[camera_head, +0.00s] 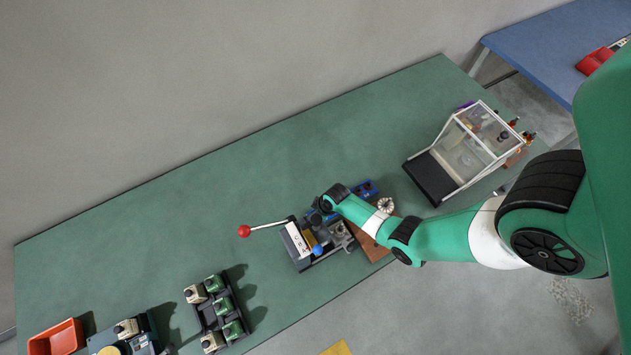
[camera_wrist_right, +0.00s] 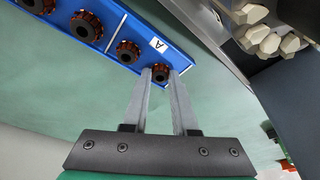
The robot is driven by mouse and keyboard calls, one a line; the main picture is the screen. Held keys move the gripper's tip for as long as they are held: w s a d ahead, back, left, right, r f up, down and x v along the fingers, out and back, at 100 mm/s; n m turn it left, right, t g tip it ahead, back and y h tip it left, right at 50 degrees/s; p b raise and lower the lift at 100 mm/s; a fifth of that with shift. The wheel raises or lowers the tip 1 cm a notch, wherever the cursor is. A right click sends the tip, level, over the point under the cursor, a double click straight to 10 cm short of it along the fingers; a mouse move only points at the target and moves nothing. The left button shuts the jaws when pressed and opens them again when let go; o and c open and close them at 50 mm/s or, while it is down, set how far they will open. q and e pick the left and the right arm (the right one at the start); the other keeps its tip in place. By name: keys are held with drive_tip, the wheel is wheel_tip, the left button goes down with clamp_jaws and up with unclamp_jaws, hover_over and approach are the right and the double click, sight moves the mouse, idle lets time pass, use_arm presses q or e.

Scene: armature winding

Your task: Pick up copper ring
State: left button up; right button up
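In the right wrist view, several dark armature pieces with copper-coloured windings sit in a row in a blue tray (camera_wrist_right: 108,64) marked "A". The endmost copper ring (camera_wrist_right: 160,73) lies between the two fingertips of my right gripper (camera_wrist_right: 162,76). The fingers are apart, with the ring seen in the gap. I cannot tell whether they touch it. In the head view, my right arm comes in from the right and its wrist hides the right gripper. Part of a blue tray (camera_head: 368,187) shows beside the wrist. My left gripper is not in view.
A machine with a red-knobbed lever (camera_head: 244,231) stands just left of my right wrist. A clear-covered box (camera_head: 447,176) stands to the right. A rack (camera_head: 218,308) and an orange bin (camera_head: 56,339) are at lower left. The green table's (camera_head: 190,200) upper left is clear.

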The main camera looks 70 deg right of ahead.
clamp_jaws()
wheel_tip(320, 180, up, 10)
drive_tip(key=p, duration=1)
